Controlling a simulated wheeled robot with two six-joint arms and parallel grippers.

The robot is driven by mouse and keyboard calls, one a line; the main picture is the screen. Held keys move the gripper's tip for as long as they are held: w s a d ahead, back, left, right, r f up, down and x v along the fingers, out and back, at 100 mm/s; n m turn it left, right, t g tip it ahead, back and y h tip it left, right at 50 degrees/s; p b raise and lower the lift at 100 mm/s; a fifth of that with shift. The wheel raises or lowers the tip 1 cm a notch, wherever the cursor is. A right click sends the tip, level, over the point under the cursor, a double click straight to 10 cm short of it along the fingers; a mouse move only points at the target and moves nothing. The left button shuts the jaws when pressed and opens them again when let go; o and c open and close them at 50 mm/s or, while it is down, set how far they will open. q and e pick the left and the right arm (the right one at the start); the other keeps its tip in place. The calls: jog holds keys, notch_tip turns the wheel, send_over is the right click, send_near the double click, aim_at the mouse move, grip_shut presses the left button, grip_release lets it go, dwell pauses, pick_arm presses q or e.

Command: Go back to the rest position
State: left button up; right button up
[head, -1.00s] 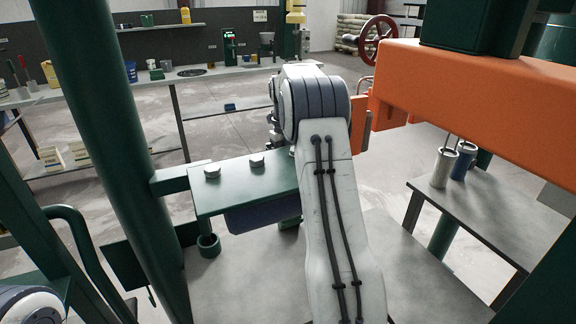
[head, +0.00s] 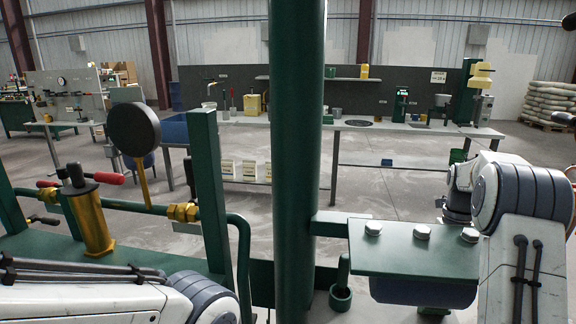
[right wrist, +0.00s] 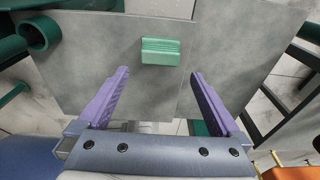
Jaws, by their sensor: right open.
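My right gripper (right wrist: 160,74) is open in the right wrist view, with its two purple fingers wide apart and nothing between them. A small ribbed green block (right wrist: 161,51) lies on a grey table top (right wrist: 90,38) beyond the fingertips, and the fingers do not touch it. In the head view my right arm stands at the right edge, and its gripper cannot be made out. Part of my left arm shows at the bottom left of the head view. Its gripper is out of view.
A green post (head: 297,150) stands in the middle of the head view. A green bracket plate (head: 415,248) with bolts is beside my right arm. A brass valve and pipe assembly (head: 90,222) is at the left. A long workbench (head: 345,126) stands behind, with open floor before it.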

aim_at(439, 293)
jog(key=f, duration=0.6)
jog(key=shift+s+a+f, duration=0.1)
jog(key=shift+s+f, duration=0.05)
jog(key=shift+s, duration=0.25)
jog(key=shift+w+a+r+b, duration=0.2)
jog(key=shift+a+r, duration=0.15)
jog(key=shift+a, duration=0.15)
jog(key=shift+w+a+r+b, duration=0.1)
jog(key=shift+a+r+b, duration=0.15)
jog(key=shift+a, duration=0.25)
jog(key=shift+w+a+r, duration=0.1)
jog(key=shift+w+a, duration=0.05)
jog(key=shift+a, duration=0.55)
